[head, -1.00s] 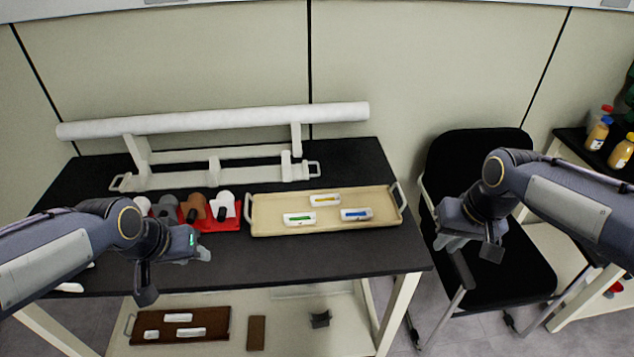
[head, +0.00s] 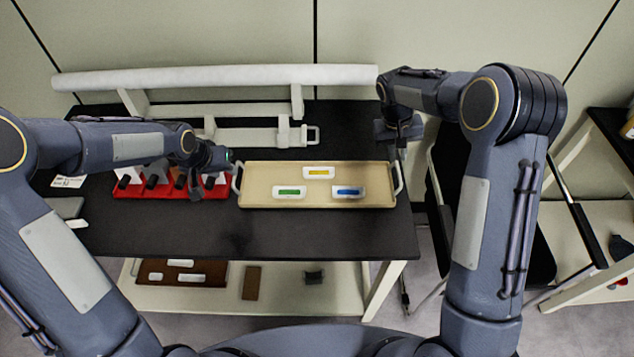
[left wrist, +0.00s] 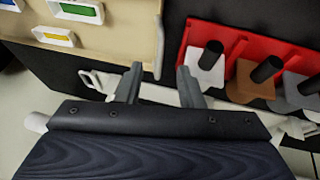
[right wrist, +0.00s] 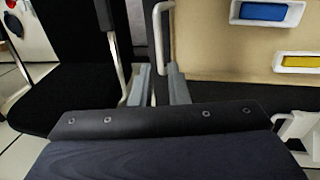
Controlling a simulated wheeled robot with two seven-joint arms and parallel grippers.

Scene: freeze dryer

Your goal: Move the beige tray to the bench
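The beige tray (head: 300,201) lies on the black table top and holds three white labelled pieces, with yellow, green and blue inserts. My left gripper (head: 208,178) is open and empty just left of the tray's left handle (head: 236,178). In the left wrist view, the handle (left wrist: 160,40) lies ahead of the parted fingertips (left wrist: 158,70). My right gripper (head: 402,146) is above and behind the right handle (head: 398,178). In the right wrist view, its fingers (right wrist: 158,68) are parted, with the handle (right wrist: 157,30) in line with the gap. Contact is not clear.
A red rack (head: 128,192) with several dark-handled tools stands left of the tray, close to my left gripper. A white roll holder (head: 220,76) stands behind. A black chair (head: 545,235) is to the right. A brown tray (head: 212,280) lies on the lower shelf.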

